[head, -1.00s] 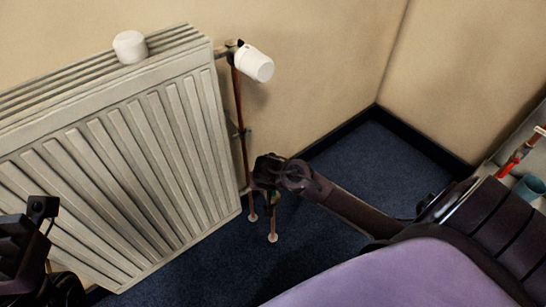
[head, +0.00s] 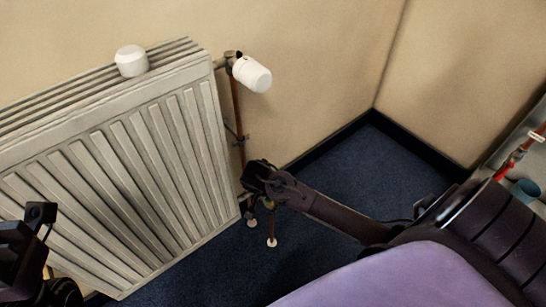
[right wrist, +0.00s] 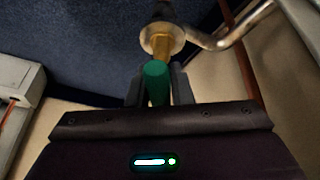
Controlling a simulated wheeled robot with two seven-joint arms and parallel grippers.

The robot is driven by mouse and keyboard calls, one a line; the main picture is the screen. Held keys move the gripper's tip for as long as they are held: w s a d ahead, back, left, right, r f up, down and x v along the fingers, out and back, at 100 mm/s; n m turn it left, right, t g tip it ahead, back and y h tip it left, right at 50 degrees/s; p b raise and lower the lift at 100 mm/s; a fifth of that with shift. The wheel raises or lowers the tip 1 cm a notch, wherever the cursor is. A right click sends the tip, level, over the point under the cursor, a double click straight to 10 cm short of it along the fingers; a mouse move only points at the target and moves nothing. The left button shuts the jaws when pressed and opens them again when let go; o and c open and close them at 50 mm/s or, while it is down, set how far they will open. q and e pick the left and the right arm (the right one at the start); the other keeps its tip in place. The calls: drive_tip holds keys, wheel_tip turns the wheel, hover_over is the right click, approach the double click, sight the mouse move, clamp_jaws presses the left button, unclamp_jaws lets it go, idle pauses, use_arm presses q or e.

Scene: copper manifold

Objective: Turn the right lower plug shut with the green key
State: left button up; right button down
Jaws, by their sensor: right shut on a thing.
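The radiator (head: 110,185) stands against the wall, and a copper pipe (head: 238,120) runs down beside its right end. My right gripper (head: 250,185) is low at that end, over the lower fittings, and hides them in the head view. In the right wrist view its fingers (right wrist: 158,90) are shut on the green key (right wrist: 156,78). The key's far end points at the brass right lower plug (right wrist: 161,45) and appears to meet it; I cannot tell how far it is engaged. Part of my left arm with the left gripper (head: 28,250) shows at the lower left; its fingers cannot be made out.
A white valve head (head: 252,74) sits at the radiator's upper right corner, and a white cap (head: 131,61) on its top. A bench (head: 500,160) at the right carries a red-handled tool (head: 514,158) and a teal cup (head: 527,190). The blue floor (head: 375,175) is clear.

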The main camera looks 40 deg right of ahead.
drive_tip(key=shift+s+a+f, duration=0.1)
drive_tip(key=shift+s+f, duration=0.15)
drive_tip(key=shift+r+m+g+p, duration=0.1)
drive_tip(key=shift+m+g+p, duration=0.2)
drive_tip(key=shift+m+p, duration=0.1)
drive_tip(key=shift+s+m+p, duration=0.1)
drive_tip(key=shift+m+p, duration=0.2)
drive_tip(key=shift+m, duration=0.4)
drive_tip(key=shift+f, duration=0.2)
